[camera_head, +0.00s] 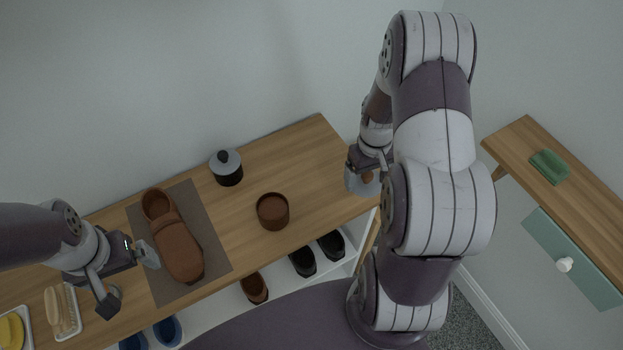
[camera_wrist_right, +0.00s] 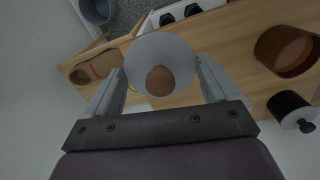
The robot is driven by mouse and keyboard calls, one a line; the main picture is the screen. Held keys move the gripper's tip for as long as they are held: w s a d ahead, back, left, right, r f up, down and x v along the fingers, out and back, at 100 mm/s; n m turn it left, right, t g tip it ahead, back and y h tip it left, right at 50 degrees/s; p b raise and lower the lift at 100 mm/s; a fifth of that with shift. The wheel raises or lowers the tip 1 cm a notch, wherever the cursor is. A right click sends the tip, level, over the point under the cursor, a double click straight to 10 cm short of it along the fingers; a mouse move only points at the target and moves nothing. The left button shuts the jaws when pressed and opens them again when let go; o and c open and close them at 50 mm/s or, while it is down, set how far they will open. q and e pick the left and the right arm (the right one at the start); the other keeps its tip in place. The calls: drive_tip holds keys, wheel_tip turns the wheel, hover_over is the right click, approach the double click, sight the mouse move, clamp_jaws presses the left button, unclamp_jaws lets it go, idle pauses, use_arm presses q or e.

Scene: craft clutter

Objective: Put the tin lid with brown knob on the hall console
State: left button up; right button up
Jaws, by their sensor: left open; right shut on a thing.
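The tin lid with brown knob (camera_wrist_right: 160,48) is a grey disc with a round brown knob. My right gripper (camera_wrist_right: 160,88) is shut on it, with one finger on each side. In the head view the lid (camera_head: 358,184) shows at my right gripper (camera_head: 366,166), by the right end of the wooden bench; part of it is hidden by my gripper and arm. The hall console (camera_head: 591,207), a wooden top with a pale green drawer, stands at the far right, apart from the lid. My left gripper (camera_head: 128,280) is open and empty near the brown shoe.
On the bench (camera_head: 318,160) stand an open brown tin (camera_head: 272,212), a black tin with grey lid (camera_head: 228,168), and a brown shoe (camera_head: 176,245) on a mat. A folded green cloth (camera_head: 550,166) lies on the console; wood around it is bare. Shoes sit on a lower shelf.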

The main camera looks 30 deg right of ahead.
sight(323, 193)
drive_tip(key=w+a+f+p, duration=0.1)
drive_tip(key=w+a+f, duration=0.1)
drive_tip(key=w+a+f+p, duration=0.1)
drive_tip(key=w+a+f, duration=0.1)
drive_tip(key=w, duration=0.1)
drive_tip(key=w+a+f+p, duration=0.1)
drive_tip(key=w+a+f, duration=0.1)
drive_tip(key=w+a, duration=0.1)
drive_tip(key=shift+a+f, duration=0.1)
drive_tip(key=shift+f, duration=0.3)
drive_tip(key=f, duration=0.1)
drive_tip(key=f+p, duration=0.1)
drive_tip(key=f, duration=0.1)
drive_tip(key=shift+s+f, duration=0.2)
drive_tip(key=shift+f, duration=0.25)
use_arm(q)
drive_tip(key=r, duration=0.4)
drive_tip(key=shift+s+d+r, duration=0.25)
drive_tip(key=shift+s+r, duration=0.05)
drive_tip(key=shift+s, duration=0.1)
use_arm(e)
drive_tip(key=shift+w, duration=0.15)
